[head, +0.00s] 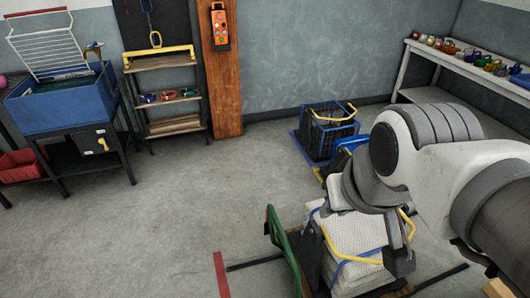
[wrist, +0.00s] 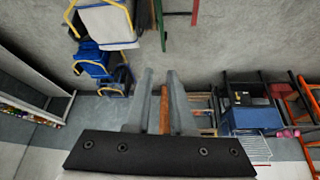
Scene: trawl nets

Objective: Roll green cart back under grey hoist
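The green cart shows in the head view as a green upright handle frame (head: 281,250) at bottom centre. A white netted bundle (head: 352,237) with blue and yellow straps lies right beside it, partly hidden by my arm. In the wrist view the green bar (wrist: 160,20) and the white bundle (wrist: 105,22) are at the top. My gripper (wrist: 160,72) has its two fingers apart, with nothing held between them; the wooden post seen through the gap is far behind. The gripper is apart from the green handle. I cannot make out a grey hoist in either view.
A blue crate (head: 328,130) stands by the back wall. A blue tub on a dark stand (head: 62,100) and a small shelf (head: 168,92) are at left. A long bench (head: 470,62) runs along the right. Red floor tape (head: 221,275) lies left of the cart. The middle floor is clear.

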